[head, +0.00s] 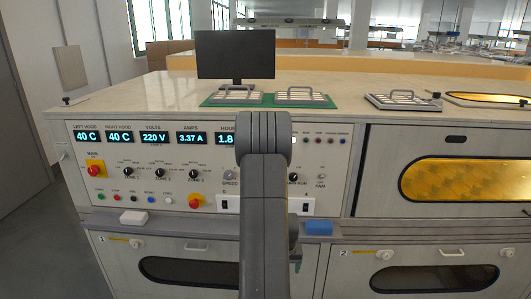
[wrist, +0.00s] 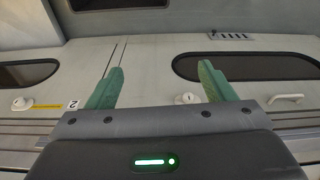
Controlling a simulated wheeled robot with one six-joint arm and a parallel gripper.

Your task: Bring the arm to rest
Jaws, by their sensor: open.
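My arm (head: 265,200) stands upright in the middle of the head view, in front of the cabinet's control panel, and hides part of it. In the wrist view my gripper (wrist: 160,88) has its two green fingers spread wide apart with nothing between them. The fingers point toward the grey cabinet front, and no contact shows. In the head view the fingers are mostly hidden behind my arm; only a small greenish piece shows at its right side.
The control panel (head: 97,150) has lit displays, knobs and red buttons. A blue block (head: 318,228) and a white block (head: 133,217) lie on the ledge. A monitor (head: 235,55) and several metal racks stand on the worktop (head: 140,90). Floor (head: 40,235) is clear at left.

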